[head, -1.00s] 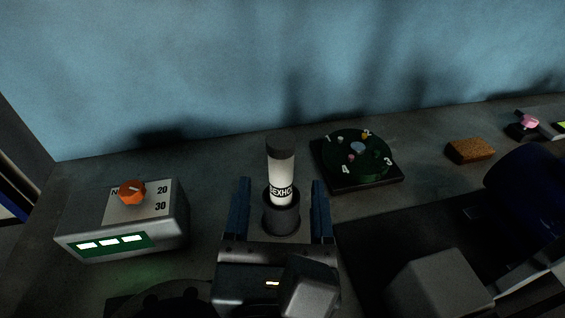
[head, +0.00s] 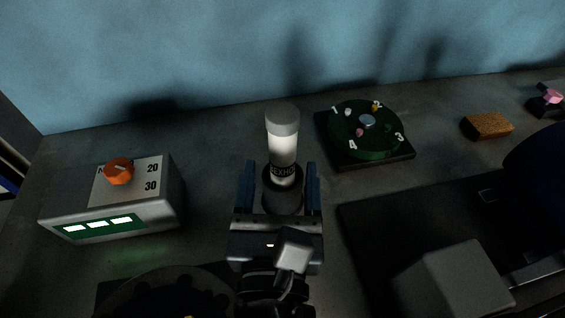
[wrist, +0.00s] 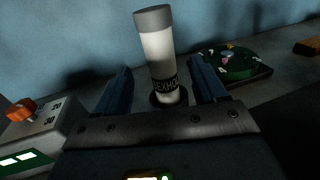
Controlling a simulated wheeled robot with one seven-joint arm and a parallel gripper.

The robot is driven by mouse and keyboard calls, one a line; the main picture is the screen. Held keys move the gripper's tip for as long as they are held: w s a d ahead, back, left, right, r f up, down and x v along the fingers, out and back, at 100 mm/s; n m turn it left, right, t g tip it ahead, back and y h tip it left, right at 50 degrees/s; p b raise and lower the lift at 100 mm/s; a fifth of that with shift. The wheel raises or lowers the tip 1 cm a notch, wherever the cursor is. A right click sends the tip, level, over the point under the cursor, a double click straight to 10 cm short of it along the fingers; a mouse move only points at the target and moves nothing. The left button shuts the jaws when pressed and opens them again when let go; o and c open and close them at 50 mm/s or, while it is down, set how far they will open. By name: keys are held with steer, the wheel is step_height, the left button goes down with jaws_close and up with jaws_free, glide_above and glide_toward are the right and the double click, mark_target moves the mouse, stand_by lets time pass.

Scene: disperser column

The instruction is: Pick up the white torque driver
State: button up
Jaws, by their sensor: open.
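The white torque driver (head: 283,146) stands upright in a dark round holder (head: 283,194) on the bench. It has a grey cap and a black band with white lettering near its lower end. My gripper (head: 282,168) is open, with one blue finger on each side of the driver's lower part and holder. In the wrist view the driver (wrist: 159,55) rises between the two fingers (wrist: 162,78), with a gap visible on both sides. The driver's lowest part is hidden inside the holder.
A grey box with an orange knob (head: 118,171) stands at the left. A green numbered dial (head: 366,130) on a dark base is close right of the driver. A brown block (head: 487,125) and a dark mat (head: 400,210) lie farther right. A dark round plate is at the bottom left.

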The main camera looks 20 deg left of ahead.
mark_target(281, 153)
steer(key=p+x, duration=0.1)
steer(key=x, duration=0.5)
steer(key=shift+w, duration=0.1)
steer(key=c, duration=0.9)
steer(key=shift+r, duration=0.15)
steer(key=shift+c, duration=0.8)
steer(key=shift+r, duration=0.1)
